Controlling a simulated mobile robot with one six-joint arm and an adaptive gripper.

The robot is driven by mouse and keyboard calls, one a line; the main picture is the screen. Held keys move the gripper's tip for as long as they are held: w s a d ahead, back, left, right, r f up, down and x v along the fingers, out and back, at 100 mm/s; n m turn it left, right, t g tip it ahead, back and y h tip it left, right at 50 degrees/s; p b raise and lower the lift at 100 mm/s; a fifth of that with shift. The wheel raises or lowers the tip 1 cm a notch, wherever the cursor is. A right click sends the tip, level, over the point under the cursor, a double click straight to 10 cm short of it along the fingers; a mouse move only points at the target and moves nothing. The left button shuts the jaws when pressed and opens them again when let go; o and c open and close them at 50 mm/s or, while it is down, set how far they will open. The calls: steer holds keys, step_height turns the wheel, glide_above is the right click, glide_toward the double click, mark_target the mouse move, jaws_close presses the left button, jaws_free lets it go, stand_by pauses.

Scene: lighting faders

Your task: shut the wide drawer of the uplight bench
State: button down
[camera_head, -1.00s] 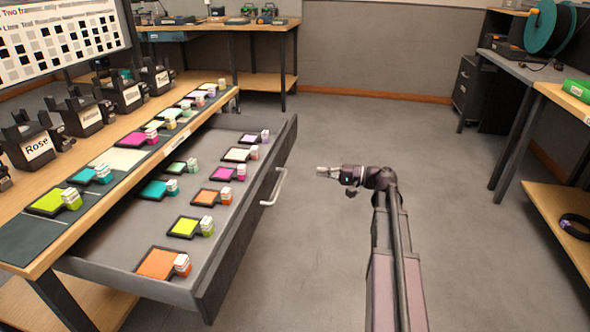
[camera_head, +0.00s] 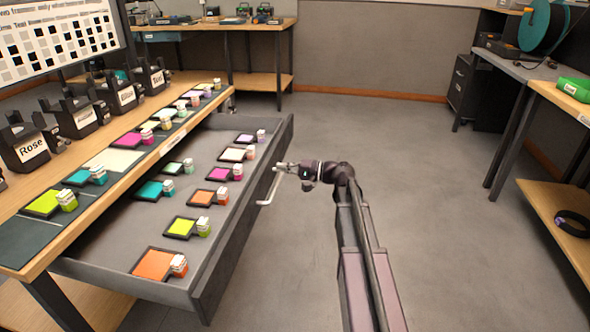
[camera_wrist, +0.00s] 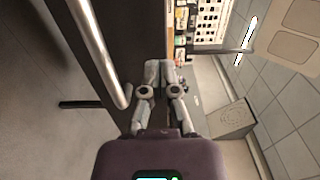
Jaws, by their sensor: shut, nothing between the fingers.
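The wide drawer (camera_head: 262,172) of the wooden uplight bench (camera_head: 152,110) is pulled well out. Coloured square samples with small blocks lie inside it. Its pale bar handle (camera_head: 271,190) is on the front face. My gripper (camera_head: 279,166) is shut and empty, close to the drawer front near the handle's far end. In the wrist view my gripper (camera_wrist: 157,66) points along the dark drawer front, with the handle (camera_wrist: 98,45) to its left. I cannot tell whether the fingers touch the front.
Labelled holders (camera_head: 75,115) and a row of samples stand on the bench top. A back bench (camera_head: 213,27) and a right-hand bench (camera_head: 560,92) border the room. The grey floor (camera_head: 400,150) between them is clear.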

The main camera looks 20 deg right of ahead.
steer(key=shift+x, duration=1.3)
steer(key=shift+w, duration=0.2)
